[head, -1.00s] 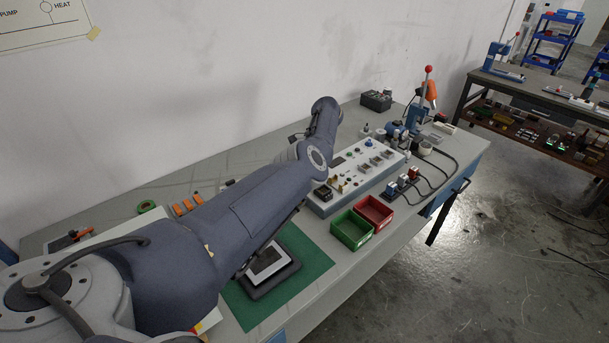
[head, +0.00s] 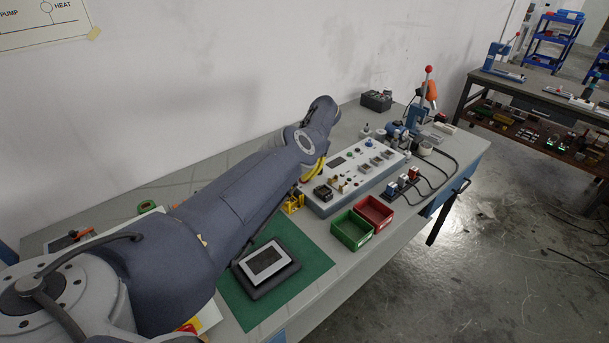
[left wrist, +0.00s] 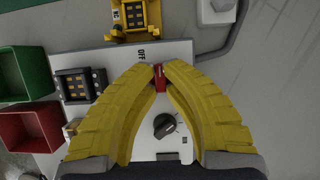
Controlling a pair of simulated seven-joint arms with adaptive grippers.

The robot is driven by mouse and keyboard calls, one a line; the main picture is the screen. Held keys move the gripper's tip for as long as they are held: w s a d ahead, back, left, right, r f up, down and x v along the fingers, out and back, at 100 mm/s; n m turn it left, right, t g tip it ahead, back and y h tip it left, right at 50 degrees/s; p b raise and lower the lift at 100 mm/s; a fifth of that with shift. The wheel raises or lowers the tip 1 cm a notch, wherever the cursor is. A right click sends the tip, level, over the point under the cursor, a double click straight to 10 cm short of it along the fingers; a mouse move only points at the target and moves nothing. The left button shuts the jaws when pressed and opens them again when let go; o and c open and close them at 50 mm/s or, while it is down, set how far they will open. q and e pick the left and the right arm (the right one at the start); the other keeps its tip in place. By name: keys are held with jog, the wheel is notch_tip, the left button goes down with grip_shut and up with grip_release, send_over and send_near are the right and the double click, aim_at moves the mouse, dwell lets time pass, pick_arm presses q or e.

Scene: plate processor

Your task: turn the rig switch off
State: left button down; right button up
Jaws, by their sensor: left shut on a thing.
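The rig switch is a small red lever (left wrist: 160,79) on the light control panel (left wrist: 180,58), seen in the left wrist view. The word OFF is printed on the panel just left of and above it. My left gripper (left wrist: 161,70) has its yellow fingertips closed together on the red lever, one on each side. Which way the lever is thrown is hard to tell, as the fingers cover part of it. In the head view, the left gripper (head: 316,170) shows as a bit of yellow at the panel's near left end (head: 318,207); the lever is hidden there. My right gripper is in neither view.
A black knob (left wrist: 165,125) sits beside the fingers. A yellow fixture (left wrist: 133,18) stands off the panel's end. Green (head: 351,230) and red (head: 374,212) bins stand in front of the panel. A tablet-like device (head: 265,262) lies on a green mat.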

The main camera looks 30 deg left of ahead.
pick_arm(q)
jog(key=c, duration=1.5)
grip_release()
jog(key=shift+o, duration=0.2)
jog(key=shift+r, duration=0.1)
notch_tip(320, 180, up, 10)
jog(key=shift+f, duration=5.05)
